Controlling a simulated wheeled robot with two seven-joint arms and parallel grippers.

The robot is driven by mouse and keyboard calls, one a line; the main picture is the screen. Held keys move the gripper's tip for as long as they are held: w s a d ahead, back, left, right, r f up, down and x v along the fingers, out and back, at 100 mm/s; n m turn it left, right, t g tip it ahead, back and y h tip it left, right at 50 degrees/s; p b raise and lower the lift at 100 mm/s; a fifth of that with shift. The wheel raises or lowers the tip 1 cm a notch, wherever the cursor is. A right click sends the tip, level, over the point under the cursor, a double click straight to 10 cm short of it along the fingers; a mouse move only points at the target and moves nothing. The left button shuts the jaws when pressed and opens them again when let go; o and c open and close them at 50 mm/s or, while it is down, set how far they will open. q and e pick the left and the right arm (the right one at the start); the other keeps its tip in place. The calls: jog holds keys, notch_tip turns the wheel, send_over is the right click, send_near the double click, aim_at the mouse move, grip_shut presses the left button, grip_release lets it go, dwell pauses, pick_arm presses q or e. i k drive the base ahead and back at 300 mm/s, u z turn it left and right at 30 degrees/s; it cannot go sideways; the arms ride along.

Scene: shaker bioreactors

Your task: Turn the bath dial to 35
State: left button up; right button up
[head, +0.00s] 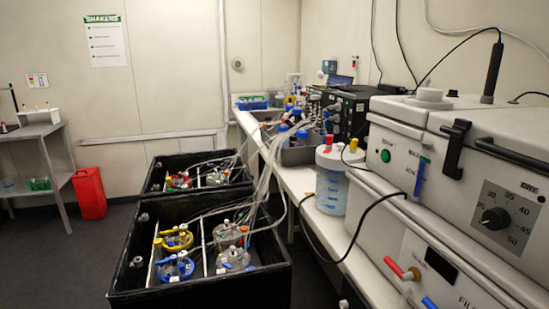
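The bath dial is a round black knob (495,218) on a dark square scale plate (502,238). The plate is on the front of the large white bath unit (470,185) at the right. Numbers around the knob include 30, 35, 40, 45 and 50, with 35 above and right of the knob. The knob's pointer is too small to read surely. Neither of my grippers shows in the head view.
A black latch (454,148) and a long black handle (512,153) are near the dial. Red (402,268) and blue (429,302) fittings stick out below it. A black cable (345,250) hangs in front of the unit. Black shaker boxes (200,288) with vessels and tubing stand left.

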aim_at(494, 218)
jog(key=u, duration=0.35)
jog(key=k, duration=2.4)
jog(key=z, duration=0.8)
jog(key=i, duration=0.35)
